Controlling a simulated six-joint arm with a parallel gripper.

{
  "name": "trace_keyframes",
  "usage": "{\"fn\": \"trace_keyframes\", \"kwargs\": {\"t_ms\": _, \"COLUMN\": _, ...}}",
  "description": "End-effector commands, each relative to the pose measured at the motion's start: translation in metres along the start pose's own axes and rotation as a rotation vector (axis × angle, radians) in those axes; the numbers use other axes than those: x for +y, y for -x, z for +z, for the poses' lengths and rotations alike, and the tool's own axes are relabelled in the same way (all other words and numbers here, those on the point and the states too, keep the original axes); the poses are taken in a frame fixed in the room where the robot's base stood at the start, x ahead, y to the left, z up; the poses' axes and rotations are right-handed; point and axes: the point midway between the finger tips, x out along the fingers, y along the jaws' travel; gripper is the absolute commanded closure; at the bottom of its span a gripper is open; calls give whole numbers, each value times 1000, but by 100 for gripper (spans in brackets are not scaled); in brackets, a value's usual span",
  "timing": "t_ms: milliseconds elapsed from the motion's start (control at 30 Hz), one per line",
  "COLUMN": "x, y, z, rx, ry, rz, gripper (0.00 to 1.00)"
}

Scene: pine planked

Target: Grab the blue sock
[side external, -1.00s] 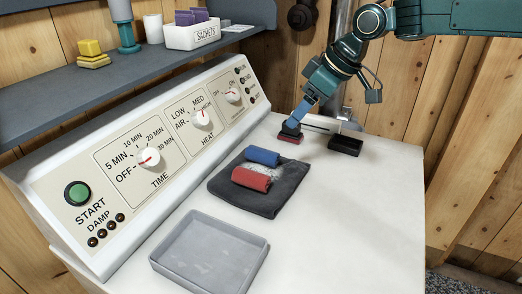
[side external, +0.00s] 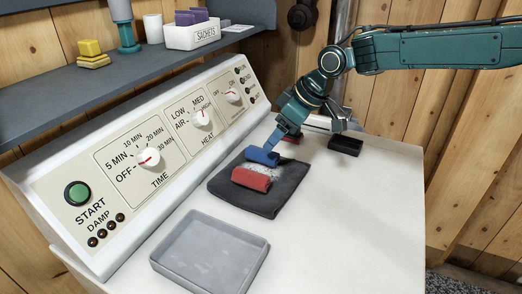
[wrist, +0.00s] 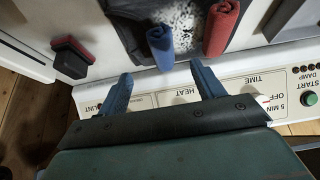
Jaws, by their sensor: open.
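The blue sock (side external: 262,156) is a small rolled bundle on the dark cloth (side external: 262,203), beside the red roll (side external: 251,179). My gripper (side external: 272,149) is at the far end of the blue sock in the side view, its finger overlapping it there. In the wrist view, my gripper (wrist: 163,78) has two blue fingers spread wide apart with nothing between them. The blue sock (wrist: 160,47) lies just beyond the fingertips, roughly centred between them. Whether a finger touches it cannot be told.
A black-and-red block (wrist: 71,57) lies on the white worktop away from the cloth. A grey tray (side external: 158,262) is at the front. The sloped control panel (side external: 120,185) runs along the left.

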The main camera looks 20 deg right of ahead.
Motion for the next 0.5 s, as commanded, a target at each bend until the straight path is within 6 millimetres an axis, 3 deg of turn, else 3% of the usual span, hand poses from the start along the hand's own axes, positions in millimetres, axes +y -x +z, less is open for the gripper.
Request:
{"fn": "trace_keyframes", "kwargs": {"t_ms": 133, "x": 0, "y": -13, "z": 0, "rx": 1, "ry": 1, "rz": 1, "gripper": 33}}
{"fn": "trace_keyframes", "kwargs": {"t_ms": 500, "x": -1, "y": -20, "z": 0, "rx": -1, "ry": 1, "rz": 0, "gripper": 33}}
